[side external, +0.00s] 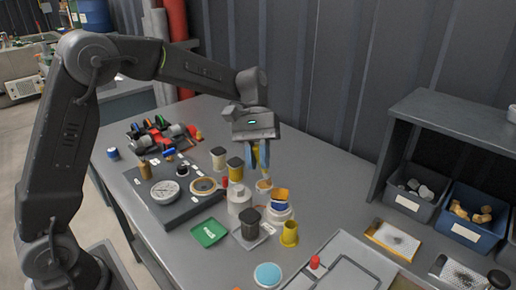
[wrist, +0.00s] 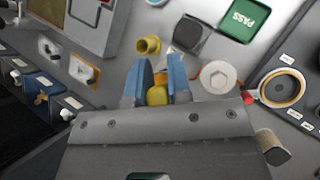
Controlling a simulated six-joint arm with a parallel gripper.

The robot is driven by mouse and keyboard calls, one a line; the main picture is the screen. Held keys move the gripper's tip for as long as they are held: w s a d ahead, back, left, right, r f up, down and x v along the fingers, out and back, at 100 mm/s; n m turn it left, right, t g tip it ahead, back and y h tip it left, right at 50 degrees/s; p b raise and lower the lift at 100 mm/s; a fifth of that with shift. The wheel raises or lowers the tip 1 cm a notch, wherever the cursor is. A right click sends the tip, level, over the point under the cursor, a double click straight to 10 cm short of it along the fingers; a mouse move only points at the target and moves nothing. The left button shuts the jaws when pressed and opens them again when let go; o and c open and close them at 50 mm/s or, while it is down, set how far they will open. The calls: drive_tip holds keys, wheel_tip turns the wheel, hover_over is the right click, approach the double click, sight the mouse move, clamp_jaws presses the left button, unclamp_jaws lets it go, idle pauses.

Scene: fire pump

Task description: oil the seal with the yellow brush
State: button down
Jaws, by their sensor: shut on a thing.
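My gripper (side external: 257,165) points down above the middle of the table, its blue fingers shut on a yellow thing, which looks like the yellow brush (wrist: 157,95). The brush's lower end is hard to make out. In the side view a small pale pot (side external: 264,186) stands just below the fingers; I cannot tell whether the brush touches it. A tan ring, likely the seal (side external: 203,186), lies flat on a dark plate (side external: 180,212) left of the gripper. In the wrist view the seal (wrist: 282,88) is at the right, apart from the fingers.
Close around stand a white bottle (side external: 239,201), a black-topped container (side external: 250,223), a yellow cup (side external: 289,234) and yellow-and-black jars (side external: 235,169). A green PASS card (side external: 209,232) lies in front. A shelf with bins (side external: 410,200) is at right.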

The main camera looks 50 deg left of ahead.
drive_tip(key=shift+f, duration=0.85)
drive_tip(key=shift+w+a+f, duration=1.1)
drive_tip(key=shift+w+a, duration=0.6)
drive_tip(key=shift+w, duration=0.85)
drive_tip(key=s+d+f, duration=0.3)
drive_tip(key=s, duration=0.2)
drive_tip(key=r, duration=1.2)
drive_tip(key=shift+d, duration=0.2)
drive_tip(key=shift+s, duration=0.1)
